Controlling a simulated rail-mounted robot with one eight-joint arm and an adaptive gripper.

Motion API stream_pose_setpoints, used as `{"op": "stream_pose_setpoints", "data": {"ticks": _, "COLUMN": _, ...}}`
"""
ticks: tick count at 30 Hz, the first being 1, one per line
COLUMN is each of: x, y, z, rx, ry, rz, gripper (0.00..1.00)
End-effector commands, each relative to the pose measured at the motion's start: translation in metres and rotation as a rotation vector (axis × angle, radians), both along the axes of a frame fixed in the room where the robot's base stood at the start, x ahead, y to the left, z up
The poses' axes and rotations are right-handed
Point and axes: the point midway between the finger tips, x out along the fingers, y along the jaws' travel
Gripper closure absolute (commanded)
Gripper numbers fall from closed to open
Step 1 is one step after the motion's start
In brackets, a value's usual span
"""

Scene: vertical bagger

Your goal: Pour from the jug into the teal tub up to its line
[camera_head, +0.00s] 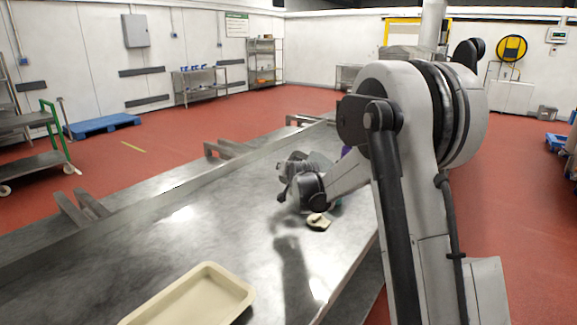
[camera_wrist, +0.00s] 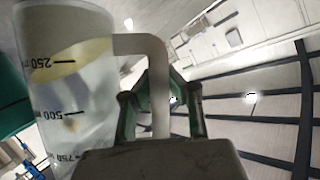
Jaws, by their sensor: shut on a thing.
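In the wrist view, my gripper (camera_wrist: 160,100) is shut on the handle of a translucent jug (camera_wrist: 70,95). The jug's marks, 250, 500 and 750, appear upside down in this view. A slanting pale yellow band shows inside near the 250 mark. A teal surface (camera_wrist: 12,100), probably the teal tub, shows at the left edge, partly behind the jug. The tub's line and any stream are not visible.
A small beige item (camera_head: 318,222) lies on the steel table (camera_head: 170,250) just below my gripper. A beige tray (camera_head: 240,290) sits at the near end. A bit of purple (camera_head: 347,150) shows behind my arm. The table's middle left is clear.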

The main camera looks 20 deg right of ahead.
Motion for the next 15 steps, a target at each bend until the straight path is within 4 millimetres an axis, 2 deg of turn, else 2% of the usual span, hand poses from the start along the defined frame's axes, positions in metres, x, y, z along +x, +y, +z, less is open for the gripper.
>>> {"op": "stream_pose_setpoints", "data": {"ticks": 1, "x": 0.000, "y": -0.001, "z": 0.007, "rx": 0.035, "ry": -0.011, "rz": -0.002, "gripper": 1.00}}
{"op": "stream_pose_setpoints", "data": {"ticks": 15, "x": -0.001, "y": -0.004, "z": 0.038, "rx": 0.342, "ry": -0.103, "rz": -0.002, "gripper": 1.00}}
